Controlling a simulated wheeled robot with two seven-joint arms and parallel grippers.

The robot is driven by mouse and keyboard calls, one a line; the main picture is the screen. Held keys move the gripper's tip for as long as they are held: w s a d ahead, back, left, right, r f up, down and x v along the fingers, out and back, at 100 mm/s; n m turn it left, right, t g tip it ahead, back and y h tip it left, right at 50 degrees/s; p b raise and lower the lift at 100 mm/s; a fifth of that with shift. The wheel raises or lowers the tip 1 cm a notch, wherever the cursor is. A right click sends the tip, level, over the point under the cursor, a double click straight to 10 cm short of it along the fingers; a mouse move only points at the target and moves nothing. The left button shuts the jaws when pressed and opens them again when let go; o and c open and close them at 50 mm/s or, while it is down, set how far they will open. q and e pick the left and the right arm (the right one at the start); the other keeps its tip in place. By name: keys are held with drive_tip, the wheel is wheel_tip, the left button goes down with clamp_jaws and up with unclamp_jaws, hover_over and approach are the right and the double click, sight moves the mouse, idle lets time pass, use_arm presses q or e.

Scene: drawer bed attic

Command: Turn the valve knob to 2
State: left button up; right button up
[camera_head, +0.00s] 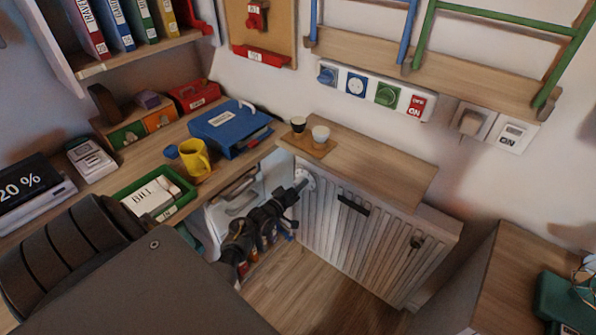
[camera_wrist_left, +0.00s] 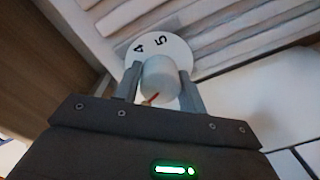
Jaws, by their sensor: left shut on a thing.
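The valve knob (camera_wrist_left: 160,80) is a white cylinder with a small red pointer mark, in front of a round white dial. On the dial (camera_wrist_left: 171,50), the digits 4 and 5 show in the left wrist view; the other digits are hidden. My left gripper (camera_wrist_left: 160,88) has its two grey fingers on either side of the knob, shut on it. In the head view my left gripper (camera_head: 294,188) reaches the valve at the upper left corner of the white radiator (camera_head: 345,225). The knob is mostly hidden there. My right gripper is not in view.
A wooden shelf (camera_head: 375,165) sits over the radiator, with two cups on a small board (camera_head: 307,147) at its left end. A desk with a yellow mug (camera_head: 195,158), blue case (camera_head: 230,125) and green tray (camera_head: 178,207) lies to the left. Bare floor (camera_head: 300,290) is below.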

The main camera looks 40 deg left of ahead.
use_arm(q)
drive_tip(key=o, duration=1)
drive_tip(key=shift+c, duration=0.2)
drive_tip(key=shift+s, duration=0.25)
drive_tip(key=s+p, duration=0.1)
drive_tip(key=s, duration=0.9)
drive_tip(key=shift+s+d+r, duration=0.15)
drive_tip(key=shift+s+d, duration=0.05)
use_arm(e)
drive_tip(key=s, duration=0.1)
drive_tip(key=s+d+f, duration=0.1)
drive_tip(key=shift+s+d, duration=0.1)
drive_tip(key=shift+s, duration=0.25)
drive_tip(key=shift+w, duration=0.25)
